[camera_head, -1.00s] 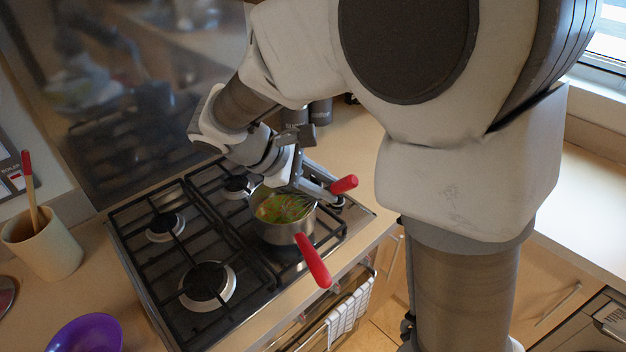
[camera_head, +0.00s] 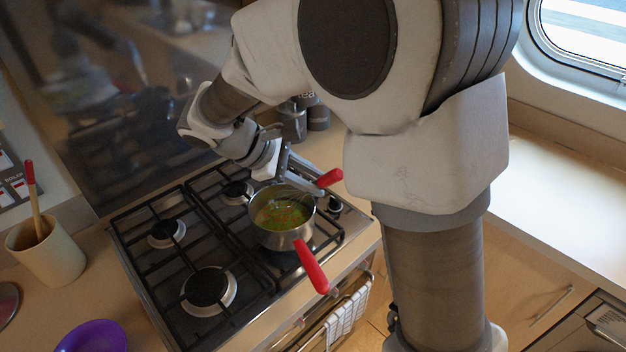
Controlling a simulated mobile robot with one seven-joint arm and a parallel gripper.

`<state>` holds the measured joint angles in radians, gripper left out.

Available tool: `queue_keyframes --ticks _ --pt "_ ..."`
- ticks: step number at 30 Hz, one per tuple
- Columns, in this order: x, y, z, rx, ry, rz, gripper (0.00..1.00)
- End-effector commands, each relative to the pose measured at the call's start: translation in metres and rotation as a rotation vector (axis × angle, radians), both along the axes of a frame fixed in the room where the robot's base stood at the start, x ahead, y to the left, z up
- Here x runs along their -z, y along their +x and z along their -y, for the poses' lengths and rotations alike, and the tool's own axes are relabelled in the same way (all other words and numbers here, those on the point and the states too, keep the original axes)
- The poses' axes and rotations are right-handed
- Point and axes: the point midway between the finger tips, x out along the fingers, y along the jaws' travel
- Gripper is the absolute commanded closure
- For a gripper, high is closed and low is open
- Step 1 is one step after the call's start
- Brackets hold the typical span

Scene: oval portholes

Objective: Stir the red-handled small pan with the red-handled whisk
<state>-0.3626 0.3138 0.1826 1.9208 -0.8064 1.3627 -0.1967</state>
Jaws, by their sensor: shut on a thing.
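The small pan (camera_head: 282,240) stands on the front right burner of the stove, its red handle (camera_head: 311,266) pointing to the near right. It holds a green and orange mixture. My gripper (camera_head: 287,176) is at the pan's far rim, shut on the whisk. The whisk's red handle (camera_head: 329,178) sticks out to the right of the gripper, just beyond the rim. The whisk's wires are hard to make out against the pan, and I cannot tell how deep they sit. The fingertips are partly hidden.
The black grates of the stove (camera_head: 207,289) are otherwise empty. A beige crock (camera_head: 50,262) with a red-tipped utensil stands at left, and a purple bowl (camera_head: 92,338) lies at bottom left. Dark jars (camera_head: 318,117) stand behind the arm. The counter at right (camera_head: 560,190) is clear.

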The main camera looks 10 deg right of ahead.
Motion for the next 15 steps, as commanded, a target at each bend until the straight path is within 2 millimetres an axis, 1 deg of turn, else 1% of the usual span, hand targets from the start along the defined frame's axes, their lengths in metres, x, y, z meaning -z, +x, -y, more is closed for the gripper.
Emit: queue_keyframes --ticks 1,15 --pt "-0.013 0.000 0.000 0.000 0.000 0.002 1.00" --pt "-0.069 0.000 0.000 0.000 0.000 0.002 1.00"
